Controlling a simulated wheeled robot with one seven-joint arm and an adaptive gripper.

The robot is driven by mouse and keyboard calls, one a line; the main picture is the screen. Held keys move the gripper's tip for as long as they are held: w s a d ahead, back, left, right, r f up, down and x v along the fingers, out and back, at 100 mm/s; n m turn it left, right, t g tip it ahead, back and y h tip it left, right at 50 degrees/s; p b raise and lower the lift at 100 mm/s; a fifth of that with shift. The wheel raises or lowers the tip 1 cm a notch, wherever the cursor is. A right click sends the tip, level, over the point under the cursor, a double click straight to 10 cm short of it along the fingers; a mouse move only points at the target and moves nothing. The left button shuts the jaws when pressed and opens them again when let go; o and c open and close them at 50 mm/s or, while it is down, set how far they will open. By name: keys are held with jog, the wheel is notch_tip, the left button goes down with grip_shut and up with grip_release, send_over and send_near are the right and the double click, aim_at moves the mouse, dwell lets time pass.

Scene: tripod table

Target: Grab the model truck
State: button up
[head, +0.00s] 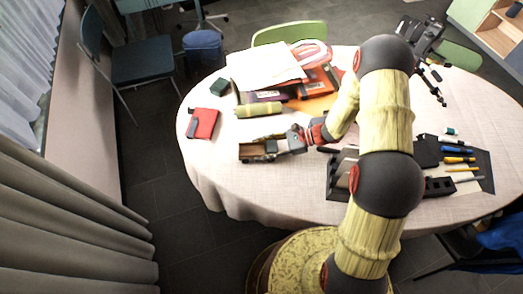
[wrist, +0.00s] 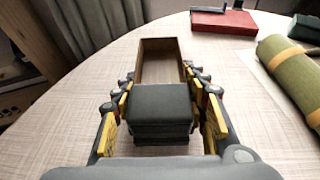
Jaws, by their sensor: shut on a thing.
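The model truck (head: 258,150) has a brown open bed and a dark cab, and stands near the front left part of the round table (head: 222,170). In the wrist view the truck's dark cab (wrist: 160,106) sits between my fingers, with its wooden bed (wrist: 160,62) pointing away from me. My gripper (head: 292,142) reaches in from the right and is shut on the cab end. In the wrist view my gripper (wrist: 160,118) has a yellow-padded finger on each side of the cab. The truck's underside is hidden, so I cannot tell whether it touches the table.
A red box (head: 202,123) lies left of the truck. A green roll (head: 258,110) lies behind it, near papers (head: 265,66) and books. A black tray (head: 340,176) and several pens lie to the right. The table's front left edge is clear.

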jog(key=shift+c, duration=1)
jog(key=shift+r, duration=0.1)
